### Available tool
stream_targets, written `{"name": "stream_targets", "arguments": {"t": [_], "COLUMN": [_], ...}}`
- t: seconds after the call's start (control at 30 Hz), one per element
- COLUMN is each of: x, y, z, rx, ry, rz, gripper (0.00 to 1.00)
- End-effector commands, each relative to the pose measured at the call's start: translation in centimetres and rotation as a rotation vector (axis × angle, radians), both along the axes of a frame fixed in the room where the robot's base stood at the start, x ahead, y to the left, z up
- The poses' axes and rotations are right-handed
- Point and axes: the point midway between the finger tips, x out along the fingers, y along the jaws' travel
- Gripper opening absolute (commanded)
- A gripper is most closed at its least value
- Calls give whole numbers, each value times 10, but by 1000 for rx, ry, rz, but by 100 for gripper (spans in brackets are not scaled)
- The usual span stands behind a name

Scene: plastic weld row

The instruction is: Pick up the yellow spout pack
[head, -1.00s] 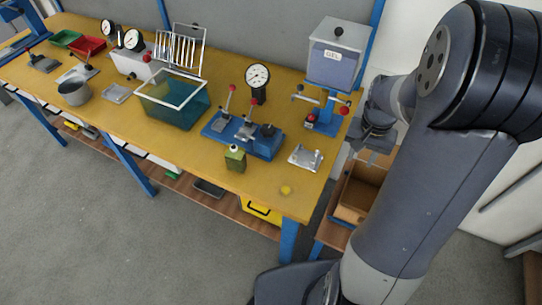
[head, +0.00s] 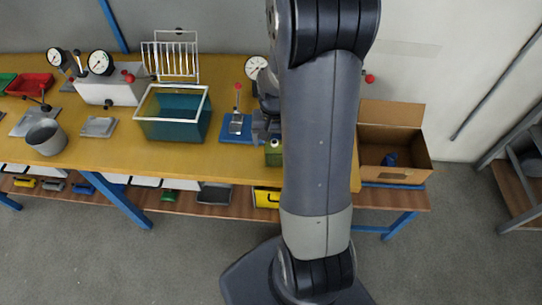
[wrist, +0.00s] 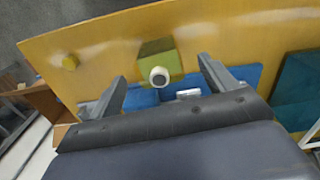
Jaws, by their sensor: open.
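The yellow spout pack is an olive-yellow block-shaped pack (wrist: 156,50) with a round pale cap, standing on the yellow bench near its front edge. In the head view the pack (head: 273,157) is just left of my arm, partly hidden by it. My gripper (wrist: 162,72) is open and empty in the wrist view. Its two fingers lie on either side of the pack's cap in the picture, and I cannot tell how far above it they are.
A blue fixture (head: 236,130) stands right behind the pack. A teal tank (head: 172,125) is to the left on the bench (head: 190,164). An open cardboard box (head: 395,165) is to the right.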

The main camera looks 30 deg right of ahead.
Motion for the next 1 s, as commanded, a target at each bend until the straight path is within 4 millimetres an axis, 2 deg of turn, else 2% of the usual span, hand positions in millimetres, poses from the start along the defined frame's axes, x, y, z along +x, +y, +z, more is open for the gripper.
{"name": "stream_targets", "arguments": {"t": [0.27, 0.63, 0.97, 1.0], "x": [1, 4, 4, 4], "y": [-1, -2, -2, -2], "z": [-16, -56, -61, -61], "rx": [1, 1, 0, 0], "ry": [2, 2, -1, -1], "rz": [0, 0, 0, 0], "gripper": [80, 80, 80, 77]}}
